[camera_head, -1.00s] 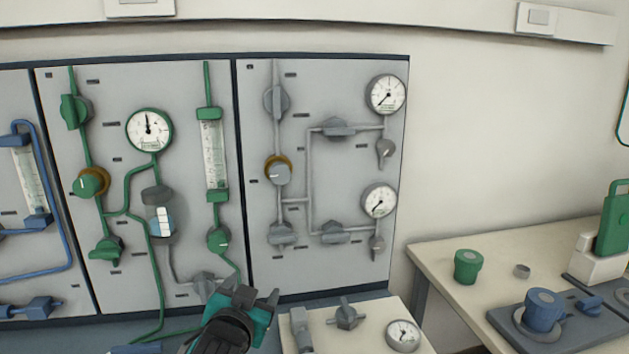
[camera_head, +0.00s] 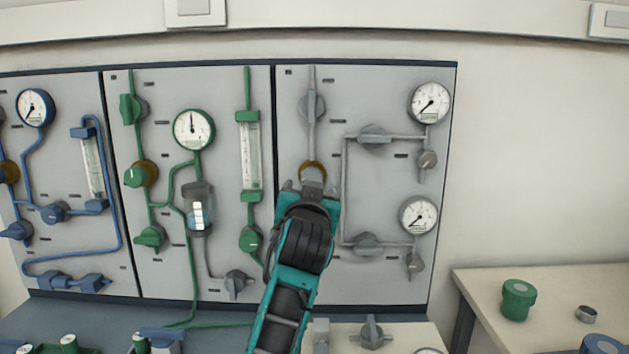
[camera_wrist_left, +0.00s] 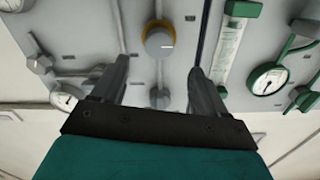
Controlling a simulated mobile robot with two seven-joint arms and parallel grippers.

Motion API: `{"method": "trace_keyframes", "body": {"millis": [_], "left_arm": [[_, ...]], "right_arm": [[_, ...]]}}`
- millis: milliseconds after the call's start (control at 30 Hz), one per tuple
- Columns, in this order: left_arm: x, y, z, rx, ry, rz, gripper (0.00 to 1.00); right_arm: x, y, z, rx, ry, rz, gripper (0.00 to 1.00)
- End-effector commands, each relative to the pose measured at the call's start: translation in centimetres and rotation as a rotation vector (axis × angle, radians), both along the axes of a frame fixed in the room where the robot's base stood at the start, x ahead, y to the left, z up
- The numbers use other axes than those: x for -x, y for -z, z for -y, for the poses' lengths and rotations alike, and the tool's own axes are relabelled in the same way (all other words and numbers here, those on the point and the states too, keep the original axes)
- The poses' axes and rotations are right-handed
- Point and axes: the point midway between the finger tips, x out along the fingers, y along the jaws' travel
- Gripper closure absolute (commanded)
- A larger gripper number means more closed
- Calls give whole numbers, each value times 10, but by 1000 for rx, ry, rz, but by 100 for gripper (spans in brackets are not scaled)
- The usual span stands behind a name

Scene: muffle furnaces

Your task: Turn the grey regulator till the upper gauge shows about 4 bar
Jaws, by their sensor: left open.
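The grey regulator has a brass-coloured ring (camera_head: 313,167) on the grey panel and is partly hidden by my left gripper (camera_head: 313,190) in the head view. In the left wrist view the grey regulator knob (camera_wrist_left: 158,42) with its ring and white mark shows between and beyond the two fingers. The left gripper (camera_wrist_left: 160,68) is open and empty; I cannot tell whether a finger touches the knob. The upper gauge (camera_head: 430,103) is at the panel's upper right, its needle pointing to the lower left, near the scale's low end. My right gripper is not in view.
Grey valve handles (camera_head: 373,137) and a lower gauge (camera_head: 418,216) sit right of the regulator. The green panel (camera_head: 225,80) with its flow tube (camera_head: 251,155) is to the left. A table (camera_head: 480,290) with a green pot (camera_head: 517,299) stands at right.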

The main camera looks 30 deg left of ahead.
Motion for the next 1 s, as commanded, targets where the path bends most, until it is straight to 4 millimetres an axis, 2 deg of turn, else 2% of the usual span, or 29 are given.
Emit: {"method": "trace_keyframes", "body": {"millis": [300, 500, 700, 1000], "left_arm": [[-51, 0, -31, -1, 1, -1, 26], [-72, 0, -44, 0, 1, 0, 26], [-81, 0, -50, 0, 1, 1, 26], [-82, 0, -50, 0, 2, 1, 27]], "right_arm": [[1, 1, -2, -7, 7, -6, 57], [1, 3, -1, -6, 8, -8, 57], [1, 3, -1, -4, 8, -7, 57], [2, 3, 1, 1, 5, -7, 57]]}}
